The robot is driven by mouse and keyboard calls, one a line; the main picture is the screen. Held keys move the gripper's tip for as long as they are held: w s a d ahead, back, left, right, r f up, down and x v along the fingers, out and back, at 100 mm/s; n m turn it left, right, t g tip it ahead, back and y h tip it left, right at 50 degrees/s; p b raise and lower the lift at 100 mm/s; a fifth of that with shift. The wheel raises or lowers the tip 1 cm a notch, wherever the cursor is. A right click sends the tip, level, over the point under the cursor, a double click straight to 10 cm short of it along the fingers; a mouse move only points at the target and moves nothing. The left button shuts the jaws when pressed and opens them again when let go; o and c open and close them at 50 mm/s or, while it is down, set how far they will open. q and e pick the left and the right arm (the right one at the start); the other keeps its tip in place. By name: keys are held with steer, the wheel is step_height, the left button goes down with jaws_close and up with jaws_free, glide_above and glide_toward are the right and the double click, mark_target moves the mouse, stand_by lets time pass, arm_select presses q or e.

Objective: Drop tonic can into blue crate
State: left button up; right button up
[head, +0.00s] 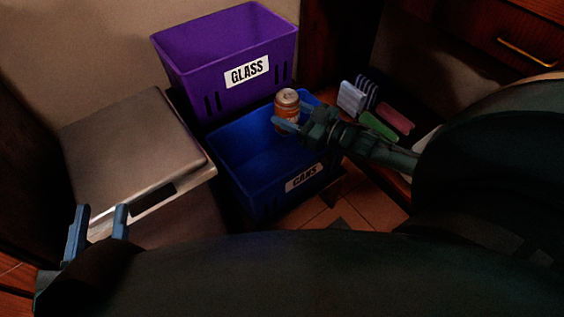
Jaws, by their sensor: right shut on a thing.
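The tonic can (287,102) is a small orange-brown can with a pale top. It is held roughly upright over the back right part of the blue crate (240,184), which has a "CANS" label on its front. My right gripper (284,125) is shut on the can, its fingers partly hiding the can's lower part. The visible inside of the blue crate looks empty; its right part is hidden by my arm. My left gripper (99,222) is open and empty at the lower left, in front of the metal bin.
A purple crate (210,69) labelled "GLASS" stands behind the blue crate. A metal bin (128,146) with a flat lid stands to its left. Several small coloured items, including a green one (379,126) and a red one (396,119), lie to the right. Wooden drawers are at upper right.

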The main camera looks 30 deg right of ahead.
steer(key=shift+f+b, duration=0.55)
steer(key=shift+f, duration=0.4)
arm_select(q)
steer(key=shift+d+r+h, duration=0.1)
steer(key=shift+d+h, duration=0.05)
steer(key=shift+h, duration=0.35)
arm_select(e)
steer(key=shift+f, duration=0.1)
steer(key=o, duration=1.1)
